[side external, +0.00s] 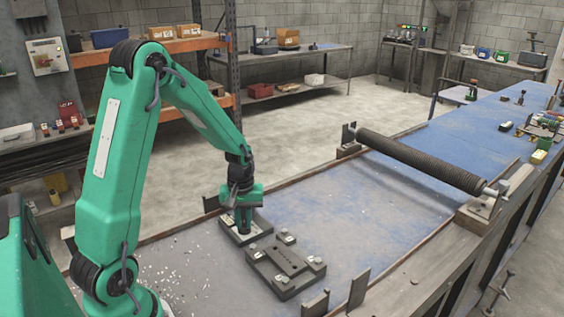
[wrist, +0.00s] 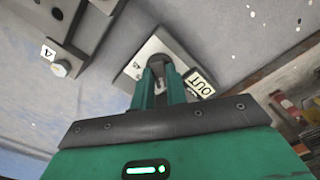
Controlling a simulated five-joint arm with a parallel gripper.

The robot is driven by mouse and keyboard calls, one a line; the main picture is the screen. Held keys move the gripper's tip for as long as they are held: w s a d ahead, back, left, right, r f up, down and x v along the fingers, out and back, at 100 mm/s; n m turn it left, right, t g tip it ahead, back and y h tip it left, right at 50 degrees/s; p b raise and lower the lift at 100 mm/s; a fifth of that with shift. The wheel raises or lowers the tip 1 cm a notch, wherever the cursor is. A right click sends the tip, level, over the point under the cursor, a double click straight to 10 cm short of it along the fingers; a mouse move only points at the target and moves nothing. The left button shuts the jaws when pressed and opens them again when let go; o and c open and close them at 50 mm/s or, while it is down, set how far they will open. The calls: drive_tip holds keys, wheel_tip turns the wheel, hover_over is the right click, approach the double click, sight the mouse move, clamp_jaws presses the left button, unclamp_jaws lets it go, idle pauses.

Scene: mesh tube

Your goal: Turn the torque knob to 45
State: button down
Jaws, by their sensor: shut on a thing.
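A dark round knob (wrist: 183,62) stands on a light metal plate (wrist: 152,48) in the wrist view. My gripper (wrist: 166,74) is shut on the knob, its two green fingers pointing down at it. A small mark on the plate beside the fingers is too small to read surely. In the side external view my gripper (side external: 244,229) reaches down onto a low dark block (side external: 262,222); the knob is hidden there behind the fingers. The knob's setting cannot be read.
A dark fixture plate (side external: 284,262) with several pale corner pieces lies close in front of the block on the blue bench (side external: 370,225). A long ribbed mesh tube (side external: 420,162) spans two supports farther right. White specks are scattered near my base. The bench middle is clear.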

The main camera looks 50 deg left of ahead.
sight(244, 224)
drive_tip(key=m, duration=0.9)
drive_tip(key=shift+m, duration=0.3)
idle(0.5)
drive_tip(key=c, duration=1.4)
unclamp_jaws()
drive_tip(key=shift+r, duration=0.1)
drive_tip(key=shift+r, duration=3.85)
